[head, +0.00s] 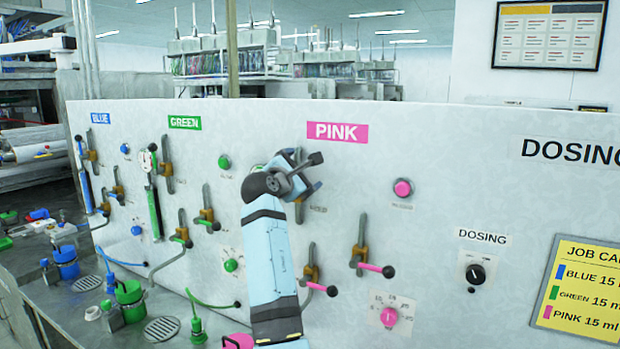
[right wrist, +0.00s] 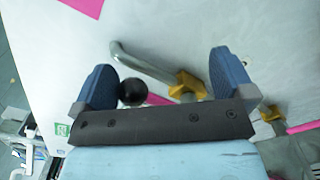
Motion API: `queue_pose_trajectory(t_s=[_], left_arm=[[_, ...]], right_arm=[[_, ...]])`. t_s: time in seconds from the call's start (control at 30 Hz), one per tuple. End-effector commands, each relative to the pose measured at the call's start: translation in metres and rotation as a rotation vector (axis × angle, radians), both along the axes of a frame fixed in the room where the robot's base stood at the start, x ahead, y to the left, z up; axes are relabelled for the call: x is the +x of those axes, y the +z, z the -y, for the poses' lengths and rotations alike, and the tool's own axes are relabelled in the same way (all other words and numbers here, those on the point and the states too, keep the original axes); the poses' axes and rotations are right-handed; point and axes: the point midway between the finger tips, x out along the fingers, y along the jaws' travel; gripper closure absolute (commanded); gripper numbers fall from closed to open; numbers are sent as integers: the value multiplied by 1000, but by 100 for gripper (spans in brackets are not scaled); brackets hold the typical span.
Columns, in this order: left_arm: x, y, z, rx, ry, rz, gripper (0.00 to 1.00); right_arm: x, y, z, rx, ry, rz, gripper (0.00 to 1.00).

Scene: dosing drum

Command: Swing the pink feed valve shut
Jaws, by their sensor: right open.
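My right gripper (head: 304,172) is in front of the panel below the PINK sign (head: 337,132). In the right wrist view the gripper (right wrist: 160,72) is open. A black ball knob (right wrist: 132,91) on a pink lever (right wrist: 158,99) shows between its fingers, close to the left finger; contact cannot be told. The lever leads to a brass valve body (right wrist: 187,85) on a grey pipe (right wrist: 140,62), near the right finger. In the head view my gripper and arm hide this valve. My left gripper is not in view.
Two lower pink-lever valves, one beside my arm (head: 311,272) and one to the right (head: 361,252), stick out from the panel (head: 520,210). A pink button (head: 402,188) and pink dial (head: 389,317) sit nearby. Green and blue valves are left. A dosing knob (head: 475,273) is right.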

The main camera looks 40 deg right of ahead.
Motion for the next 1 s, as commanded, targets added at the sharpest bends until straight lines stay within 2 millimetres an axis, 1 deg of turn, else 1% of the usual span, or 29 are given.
queue_pose_trajectory(t_s=[0.03,0.2,0.43,0.6,0.8,1.0], left_arm=[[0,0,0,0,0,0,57],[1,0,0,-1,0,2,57],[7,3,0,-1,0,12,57],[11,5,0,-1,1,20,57],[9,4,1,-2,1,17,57],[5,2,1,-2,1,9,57]], right_arm=[[-3,-4,2,3,-2,-3,0],[-13,-9,6,2,-3,-6,0],[-17,-12,8,3,-2,-6,0],[-24,-19,11,4,-2,-6,0],[-32,-26,14,3,-2,-7,0],[-35,-29,15,3,-2,-6,0]])
